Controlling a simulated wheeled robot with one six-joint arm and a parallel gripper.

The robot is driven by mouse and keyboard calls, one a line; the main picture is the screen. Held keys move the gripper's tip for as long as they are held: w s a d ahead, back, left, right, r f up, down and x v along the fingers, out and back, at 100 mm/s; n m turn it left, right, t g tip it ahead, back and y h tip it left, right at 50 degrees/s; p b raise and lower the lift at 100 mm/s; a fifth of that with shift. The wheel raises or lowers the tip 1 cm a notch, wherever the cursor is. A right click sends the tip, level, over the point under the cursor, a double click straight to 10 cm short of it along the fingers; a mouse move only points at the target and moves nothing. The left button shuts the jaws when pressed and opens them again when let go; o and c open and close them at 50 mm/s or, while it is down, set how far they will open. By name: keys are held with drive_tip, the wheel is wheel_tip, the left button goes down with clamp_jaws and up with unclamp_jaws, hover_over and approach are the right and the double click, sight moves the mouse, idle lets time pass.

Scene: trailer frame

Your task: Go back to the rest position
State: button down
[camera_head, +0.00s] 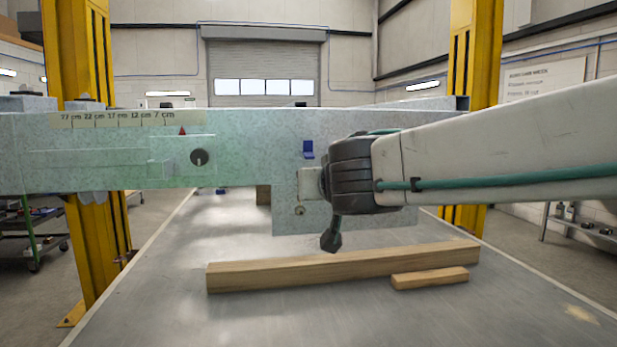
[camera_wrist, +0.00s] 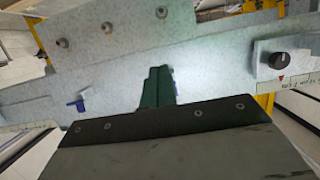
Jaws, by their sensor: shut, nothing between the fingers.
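My gripper (camera_wrist: 161,72) shows in the wrist view as two dark green fingers, shut together with nothing between them. It points at the pale speckled trailer frame (camera_wrist: 215,50); I cannot tell the exact gap. In the head view, my arm reaches in from the right and its dark wrist is in front of the trailer frame (camera_head: 245,135). The fingers are not clearly visible there. A black knob (camera_head: 199,157) with a red triangle above it is on the frame to the left. A small blue part (camera_head: 308,150) sits just left of my wrist.
A long wooden beam (camera_head: 330,268) and a short wooden block (camera_head: 430,278) lie on the grey table (camera_head: 160,310) below my arm. Yellow posts (camera_head: 80,60) stand at left and right (camera_head: 474,50). The table's front left is clear.

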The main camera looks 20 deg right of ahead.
drive_tip(key=s+d+f+n+g+h, duration=0.1)
drive_tip(key=s+d+f+g, duration=0.3)
drive_tip(key=s+f, duration=0.2)
drive_tip(key=s+d+f+n+g+h, duration=0.1)
drive_tip(key=s+d+f+g+h, duration=0.1)
drive_tip(key=s+d+f+g, duration=0.3)
drive_tip(key=s+a+f+g+y, duration=0.2)
drive_tip(key=s+f, duration=0.2)
drive_tip(key=s, duration=0.3)
drive_tip(key=s+a+f+g+y, duration=0.2)
drive_tip(key=s+f+y, duration=0.1)
drive_tip(key=s, duration=0.4)
drive_tip(key=shift+s+a+f, duration=0.4)
drive_tip(key=shift+f, duration=0.15)
